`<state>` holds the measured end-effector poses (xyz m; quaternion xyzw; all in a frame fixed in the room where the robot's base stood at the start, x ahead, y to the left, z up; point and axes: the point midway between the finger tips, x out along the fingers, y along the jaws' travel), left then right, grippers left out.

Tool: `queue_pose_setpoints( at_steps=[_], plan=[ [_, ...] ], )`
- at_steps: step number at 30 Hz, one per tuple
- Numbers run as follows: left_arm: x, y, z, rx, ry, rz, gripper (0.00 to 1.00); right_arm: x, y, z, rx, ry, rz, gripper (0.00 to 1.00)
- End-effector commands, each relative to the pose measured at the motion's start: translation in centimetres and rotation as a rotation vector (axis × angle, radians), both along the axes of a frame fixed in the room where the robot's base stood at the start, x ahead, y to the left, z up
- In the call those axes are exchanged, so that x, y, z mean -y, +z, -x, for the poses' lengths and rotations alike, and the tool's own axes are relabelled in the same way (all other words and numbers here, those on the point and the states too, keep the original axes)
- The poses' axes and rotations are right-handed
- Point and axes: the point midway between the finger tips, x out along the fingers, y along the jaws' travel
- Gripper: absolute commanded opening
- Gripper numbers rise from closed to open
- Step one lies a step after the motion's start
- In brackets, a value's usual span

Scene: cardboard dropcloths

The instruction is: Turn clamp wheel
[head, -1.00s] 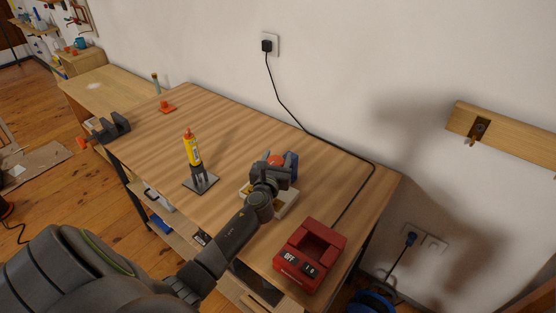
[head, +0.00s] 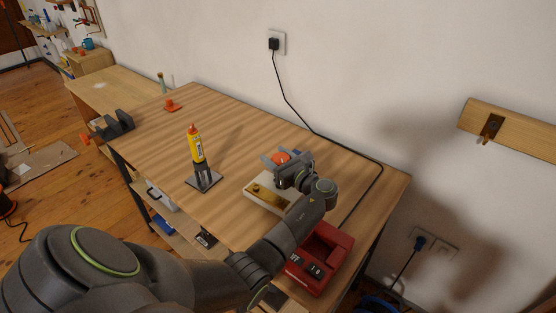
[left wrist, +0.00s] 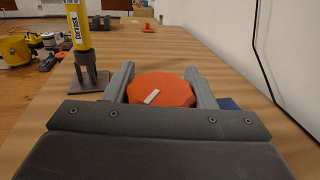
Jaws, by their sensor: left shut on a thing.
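The orange clamp wheel (head: 281,156) is on the workbench's right half, at a pale block with a brass-coloured plate (head: 262,192). My left gripper (head: 282,160) is shut on the wheel. In the left wrist view the wheel (left wrist: 165,90) is a faceted orange knob with a white mark, held between the two grey fingers (left wrist: 162,86). A bit of blue, perhaps the clamp's body (left wrist: 228,103), shows beyond the right finger. The gripper hides most of the clamp. My right gripper is not in view.
A yellow tube in a stand (head: 196,150) is left of the gripper. A red charger-like box (head: 320,258) lies close under my forearm at the bench's front. A black cable (head: 330,144) crosses the back. A grey vise (head: 115,125) sits at the far left. The bench's middle is clear.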

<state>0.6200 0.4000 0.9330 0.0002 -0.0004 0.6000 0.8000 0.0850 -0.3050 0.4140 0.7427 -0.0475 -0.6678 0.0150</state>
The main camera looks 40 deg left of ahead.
Motion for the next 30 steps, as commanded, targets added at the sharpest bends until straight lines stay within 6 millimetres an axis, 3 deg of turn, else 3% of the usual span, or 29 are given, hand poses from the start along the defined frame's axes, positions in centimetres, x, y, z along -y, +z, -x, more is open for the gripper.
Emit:
queue_pose_setpoints(
  at_steps=[15, 30],
  plan=[
    [-0.1, -0.2, 0.6, 0.0, 0.324, 0.001, 0.28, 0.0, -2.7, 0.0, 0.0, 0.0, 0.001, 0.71],
    [-0.1, -0.1, 0.8, -0.001, 0.377, 0.002, 0.28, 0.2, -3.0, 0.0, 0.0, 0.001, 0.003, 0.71]
  ],
)
